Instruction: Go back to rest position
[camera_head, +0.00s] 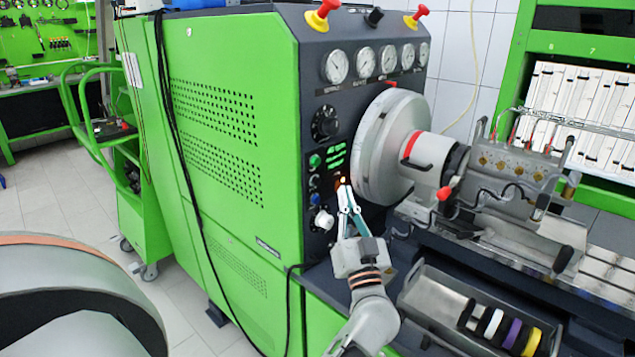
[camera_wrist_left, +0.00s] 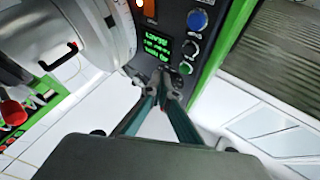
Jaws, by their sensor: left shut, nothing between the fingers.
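My left gripper (camera_head: 345,190) reaches up in front of the dark control panel (camera_head: 327,125) of the green pump testbench (camera_head: 225,130). Its fingers are shut and empty, with the tips near a small lit orange button (camera_head: 342,181). Whether the tips touch the panel I cannot tell. A blue button (camera_wrist_left: 197,20) and a green button (camera_wrist_left: 190,48) are close by. My right gripper is not in view.
A large silver flywheel (camera_head: 378,150) stands right of my gripper, with the pump (camera_head: 515,175) further right. A metal tray (camera_head: 430,295) with coloured rings lies below. A black cable (camera_head: 175,130) hangs over the bench side. A green cart (camera_head: 140,205) stands left, with open floor.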

